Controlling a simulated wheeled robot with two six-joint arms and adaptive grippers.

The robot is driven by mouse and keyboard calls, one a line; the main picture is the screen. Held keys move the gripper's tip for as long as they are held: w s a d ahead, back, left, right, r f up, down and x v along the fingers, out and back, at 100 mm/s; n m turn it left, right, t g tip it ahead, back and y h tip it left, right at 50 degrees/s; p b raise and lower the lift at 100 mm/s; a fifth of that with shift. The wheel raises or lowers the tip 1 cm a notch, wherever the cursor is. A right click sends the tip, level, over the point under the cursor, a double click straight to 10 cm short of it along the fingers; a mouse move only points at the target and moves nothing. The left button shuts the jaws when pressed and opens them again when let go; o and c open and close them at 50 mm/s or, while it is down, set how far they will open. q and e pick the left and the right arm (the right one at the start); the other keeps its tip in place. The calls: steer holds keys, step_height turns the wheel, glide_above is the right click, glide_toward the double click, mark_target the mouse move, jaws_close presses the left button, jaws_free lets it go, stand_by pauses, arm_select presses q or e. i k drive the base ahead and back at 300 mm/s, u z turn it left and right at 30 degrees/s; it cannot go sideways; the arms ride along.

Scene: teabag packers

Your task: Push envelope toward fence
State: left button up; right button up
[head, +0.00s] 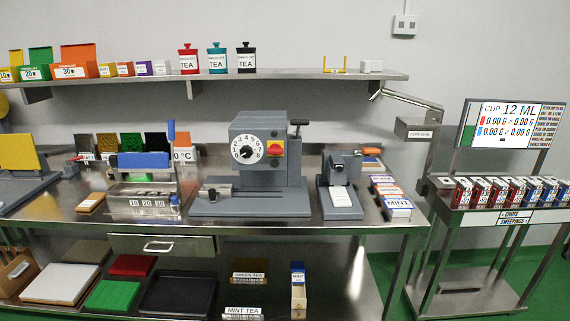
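A small white rectangle (341,197), which may be the envelope, lies on the sloped bed of a small grey device (343,212) on the steel table. It is too small to tell for sure. I cannot clearly make out which part is the fence. The raised back part of the device (345,163) stands behind the white piece, apart from it as far as I can tell. Neither of my grippers shows in the head view.
A large grey machine (262,205) with a dial stands just left of the small device. Labelled boxes (398,203), one reading MINT, stand close on its right. A blue-handled unit (145,190) is further left. Bare tabletop (300,236) shows in front.

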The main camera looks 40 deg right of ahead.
mark_target(340, 198)
steer(key=i, duration=0.8)
steer(key=z, duration=0.9)
steer(key=i, duration=0.45)
steer(key=z, duration=0.5)
